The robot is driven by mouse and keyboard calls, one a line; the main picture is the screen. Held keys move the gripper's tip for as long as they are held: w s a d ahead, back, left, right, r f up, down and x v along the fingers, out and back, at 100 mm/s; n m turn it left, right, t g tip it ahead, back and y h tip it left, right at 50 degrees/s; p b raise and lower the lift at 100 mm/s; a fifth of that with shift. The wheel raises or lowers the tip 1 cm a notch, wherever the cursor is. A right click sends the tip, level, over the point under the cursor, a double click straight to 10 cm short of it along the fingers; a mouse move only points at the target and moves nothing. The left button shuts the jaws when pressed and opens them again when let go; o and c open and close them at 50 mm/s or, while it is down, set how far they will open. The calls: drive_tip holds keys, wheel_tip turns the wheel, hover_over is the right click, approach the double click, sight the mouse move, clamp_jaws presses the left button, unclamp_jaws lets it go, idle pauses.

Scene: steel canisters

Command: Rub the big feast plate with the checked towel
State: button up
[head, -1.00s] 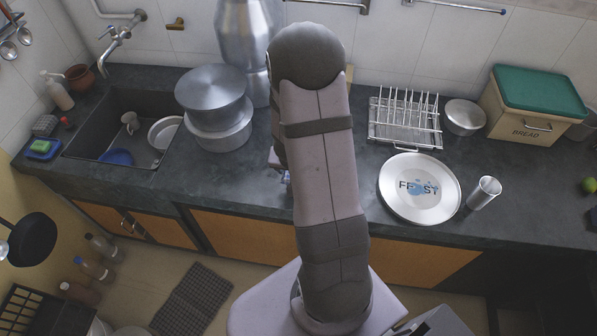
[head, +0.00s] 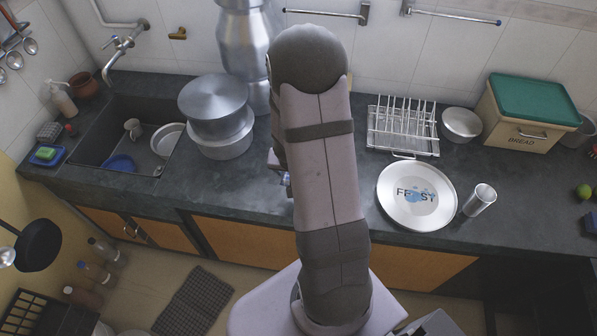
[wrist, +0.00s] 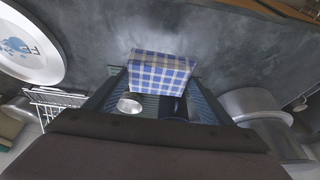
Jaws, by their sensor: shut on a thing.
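The big feast plate (head: 394,214) is a round silvery plate lying flat at the right front of the counter. Its lettering is partly covered by blue blotches. Part of it also shows at the upper left of the wrist view (wrist: 24,68). My gripper (wrist: 160,92) is shut on the checked towel (wrist: 160,72), a folded blue and white cloth, over the dark counter and apart from the plate. In the head view my arm hides the towel and nearly all of the gripper.
Large pots (head: 222,140) stand left of my arm, beside the sink (head: 90,140). Counter left of the plate looks clear.

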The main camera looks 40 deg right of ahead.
drive_tip(key=a+r+n, duration=0.1)
drive_tip(key=w+a+n+y, duration=0.1)
drive_tip(key=a, duration=0.1)
drive_tip(key=a+r+n+t+b, duration=0.1)
drive_tip(key=a+n, duration=0.1)
drive_tip(key=shift+w+r, duration=0.3)
drive_tip(key=shift+r, duration=0.05)
drive_tip(key=shift+s+a+r+n+y, duration=0.1)
drive_tip(key=shift+a+r+n+y, duration=0.1)
drive_tip(key=shift+a+n+y, duration=0.3)
drive_tip(key=shift+s+n+b, duration=0.15)
drive_tip(key=shift+n+b, duration=0.25)
drive_tip(key=shift+b, duration=0.05)
drive_tip(key=s+d+f+m+h+b, duration=0.1)
drive_tip(key=s+d+f+m+b, duration=0.15)
drive_tip(key=s+d, duration=0.55)
drive_tip(key=s+d+f+m+g+b, duration=0.1)
drive_tip(key=s+d+f+m+b, duration=0.2)
drive_tip(key=d, duration=1)
drive_tip(key=s+d+f+m+h+b, duration=0.1)
drive_tip(key=s+d+b, duration=0.4)
drive_tip(key=d, duration=0.5)
drive_tip(key=s+d+r+m+g+h, duration=0.1)
drive_tip(key=s+d+r+m+g, duration=0.1)
drive_tip(key=s+d+m, duration=0.4)
drive_tip(key=shift+s+d+m+g, duration=0.2)
drive_tip(key=shift+s+m+g, duration=0.4)
drive_tip(key=shift+s+m, duration=0.5)
drive_tip(key=shift+w+r, duration=0.1)
drive_tip(key=shift+w, duration=0.05)
